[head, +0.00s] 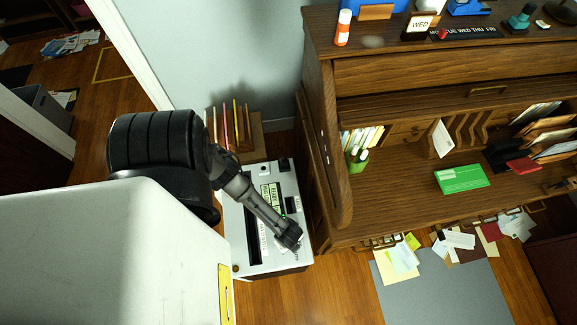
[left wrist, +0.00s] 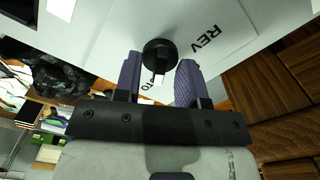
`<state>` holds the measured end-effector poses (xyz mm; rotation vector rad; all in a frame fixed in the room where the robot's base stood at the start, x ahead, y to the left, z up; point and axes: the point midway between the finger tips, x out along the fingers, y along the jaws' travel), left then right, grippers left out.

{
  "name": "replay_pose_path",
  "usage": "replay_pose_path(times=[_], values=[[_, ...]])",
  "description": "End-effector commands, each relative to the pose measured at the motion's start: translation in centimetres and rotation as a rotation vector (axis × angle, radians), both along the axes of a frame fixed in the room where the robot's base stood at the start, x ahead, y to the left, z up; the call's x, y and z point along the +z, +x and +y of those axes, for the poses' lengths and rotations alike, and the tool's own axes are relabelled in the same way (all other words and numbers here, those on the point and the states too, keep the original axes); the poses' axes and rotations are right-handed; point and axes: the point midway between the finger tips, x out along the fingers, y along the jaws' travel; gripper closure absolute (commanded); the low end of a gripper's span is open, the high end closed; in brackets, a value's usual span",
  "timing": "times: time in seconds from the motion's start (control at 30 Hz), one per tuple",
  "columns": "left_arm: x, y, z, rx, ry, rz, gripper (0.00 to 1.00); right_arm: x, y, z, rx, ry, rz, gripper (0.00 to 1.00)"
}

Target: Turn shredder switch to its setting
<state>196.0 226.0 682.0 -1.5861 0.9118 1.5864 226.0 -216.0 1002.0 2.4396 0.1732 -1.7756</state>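The shredder (head: 268,215) is a white-topped unit with a dark slot and labels, beside the desk in the head view. My left gripper (head: 290,240) is over its near right end, hiding the switch there. In the left wrist view the switch is a round black knob (left wrist: 160,54) with a narrow ridge, on a pale panel marked "REV"; another label is partly hidden. The purple fingers of my left gripper (left wrist: 158,72) stand apart on either side of the knob; contact cannot be told. My right gripper is in neither view.
A wooden roll-top desk (head: 400,75) stands right of the shredder. A white cabinet-like body (head: 110,250) fills the lower left. A file rack (head: 235,130) stands behind the shredder. A black bag (left wrist: 62,75) shows in the left wrist view. Papers lie on a grey mat (head: 450,290).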

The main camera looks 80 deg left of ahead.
Motion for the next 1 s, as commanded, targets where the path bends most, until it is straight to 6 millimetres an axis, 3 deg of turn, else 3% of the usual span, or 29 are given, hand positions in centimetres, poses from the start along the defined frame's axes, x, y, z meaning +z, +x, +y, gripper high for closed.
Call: replay_pose_path(times=[0.17,0.7,1.0], values=[[1.8,0.0,0.1,0.000,0.000,-0.001,0.63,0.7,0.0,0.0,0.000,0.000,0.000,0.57],[11.5,0.0,0.1,-0.001,0.001,-0.001,0.63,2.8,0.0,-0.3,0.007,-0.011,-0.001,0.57],[13.6,0.0,0.0,-0.001,0.000,0.000,0.63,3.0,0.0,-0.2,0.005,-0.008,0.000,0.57]])
